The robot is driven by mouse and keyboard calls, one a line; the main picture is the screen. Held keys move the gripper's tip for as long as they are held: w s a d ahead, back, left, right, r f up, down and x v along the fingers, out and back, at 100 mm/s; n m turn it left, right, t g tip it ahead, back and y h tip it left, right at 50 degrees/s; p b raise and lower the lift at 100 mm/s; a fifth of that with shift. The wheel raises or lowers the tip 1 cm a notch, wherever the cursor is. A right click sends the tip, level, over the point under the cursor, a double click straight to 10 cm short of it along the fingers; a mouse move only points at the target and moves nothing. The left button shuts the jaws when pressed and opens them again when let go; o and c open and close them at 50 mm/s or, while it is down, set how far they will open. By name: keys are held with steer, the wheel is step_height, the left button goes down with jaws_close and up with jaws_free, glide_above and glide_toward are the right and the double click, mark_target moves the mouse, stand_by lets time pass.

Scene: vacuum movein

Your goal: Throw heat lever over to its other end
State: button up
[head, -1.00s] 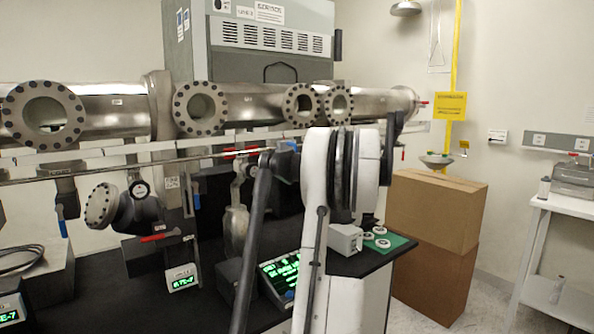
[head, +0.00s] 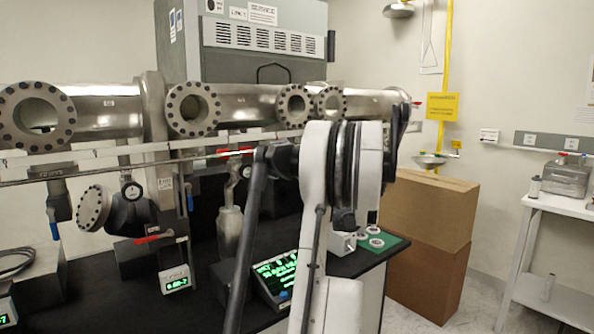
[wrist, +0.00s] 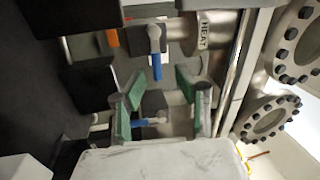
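The heat lever (wrist: 157,70) is a blue handle on a grey hub, beside a pipe tag reading HEAT (wrist: 203,32) in the wrist view. The handle points down in that picture. My gripper (wrist: 160,98) is open there, with its green-padded fingers apart, below the lever's tip and not visibly touching it. A second blue handle (wrist: 153,122) shows between and behind the fingers. In the head view a blue handle (head: 190,202) hangs below the long pipe, by a white tag (head: 165,183) too small to read. My gripper is hidden there behind my arm.
Large flanged pipes (head: 100,112) run across the back, with flanges also at the right of the wrist view (wrist: 268,122). A black bench (head: 120,305) carries a green-lit display (head: 277,275). Cardboard boxes (head: 428,225) stand on the floor to the right.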

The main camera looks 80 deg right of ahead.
steer(key=v, duration=0.7)
steer(key=shift+s, duration=0.2)
steer(key=shift+a, duration=0.15)
